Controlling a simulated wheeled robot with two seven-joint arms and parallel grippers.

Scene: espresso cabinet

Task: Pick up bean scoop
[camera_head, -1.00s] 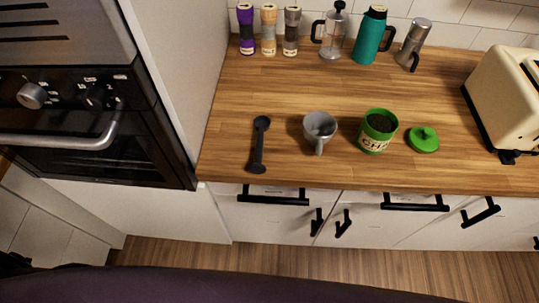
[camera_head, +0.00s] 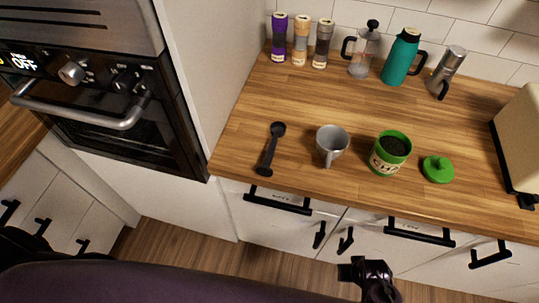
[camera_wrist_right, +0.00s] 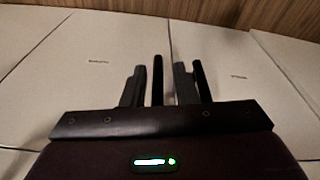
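My right gripper (camera_head: 350,271) shows at the bottom of the head view, in front of the cabinets and below counter height, well away from the scoop. In the right wrist view its two grey fingers (camera_wrist_right: 156,88) stand apart with nothing held between them. My left gripper is not visible.
Jars, a French press (camera_head: 363,54) and a teal flask (camera_head: 401,58) line the back wall. Black handles (camera_head: 278,201) protrude from the cabinet fronts. The tall oven cabinet (camera_head: 190,80) borders the counter's left side.

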